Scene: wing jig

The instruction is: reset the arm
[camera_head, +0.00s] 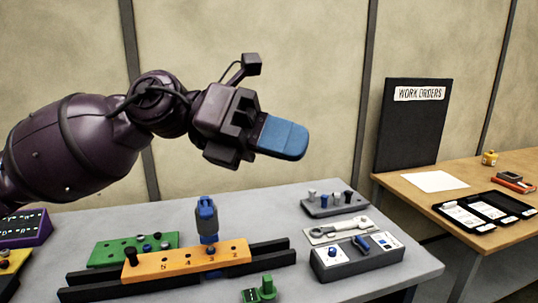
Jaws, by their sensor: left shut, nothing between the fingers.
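My left arm comes in from the left, dark purple, raised above the grey table (410,268). Its left gripper (284,138) points right, with blue fingers closed together and nothing between them. It is in the air, apart from everything on the table. My right gripper does not show.
Below stand an orange numbered block (190,262) on black rails, a green plate (120,250), a blue upright tool (207,218), a grey control box (355,258) and a grey peg holder (335,205). A wooden bench (400,186) with black trays (485,212) stands right, beside a "WORK ORDERS" board (412,125).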

